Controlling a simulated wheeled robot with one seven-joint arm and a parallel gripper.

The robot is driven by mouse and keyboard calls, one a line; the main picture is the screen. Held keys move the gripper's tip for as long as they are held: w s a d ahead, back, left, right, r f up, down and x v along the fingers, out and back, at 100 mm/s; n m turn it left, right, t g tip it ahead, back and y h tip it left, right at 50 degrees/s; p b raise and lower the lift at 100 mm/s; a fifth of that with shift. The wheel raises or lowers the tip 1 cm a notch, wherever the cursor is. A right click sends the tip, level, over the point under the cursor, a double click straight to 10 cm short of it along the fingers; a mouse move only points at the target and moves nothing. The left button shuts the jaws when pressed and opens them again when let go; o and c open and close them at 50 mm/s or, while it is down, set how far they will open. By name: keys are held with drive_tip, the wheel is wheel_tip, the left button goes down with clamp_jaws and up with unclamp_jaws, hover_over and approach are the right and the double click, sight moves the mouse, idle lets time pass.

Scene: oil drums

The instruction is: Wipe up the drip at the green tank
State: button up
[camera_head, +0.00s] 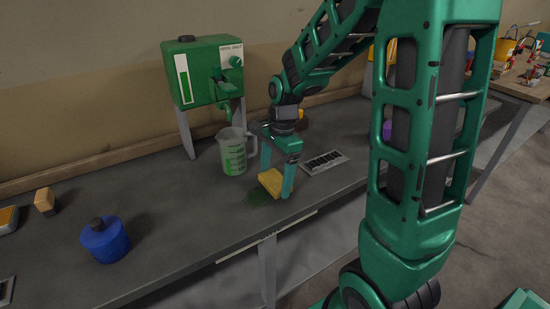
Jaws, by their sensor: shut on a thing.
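The green tank (203,72) stands on legs at the back of the bench, with a level gauge on its front and a tap below. A clear measuring jug (233,152) with green markings stands under the tap. A dark green drip (256,196) lies on the bench in front of the jug. My gripper (277,190) points down beside the jug and is shut on a yellow sponge (271,182). The sponge is at the right edge of the drip, low over the bench; I cannot tell if it touches.
A blue container (105,240) stands at the bench's front left, with a small wooden-coloured block (45,201) behind it. A dark slotted plate (323,162) lies right of my gripper. The bench (165,205) is clear between the blue container and the drip.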

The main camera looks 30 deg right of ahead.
drive_tip(key=shift+r, duration=0.6)
drive_tip(key=shift+a+r, duration=0.15)
drive_tip(key=shift+r, duration=2.55)
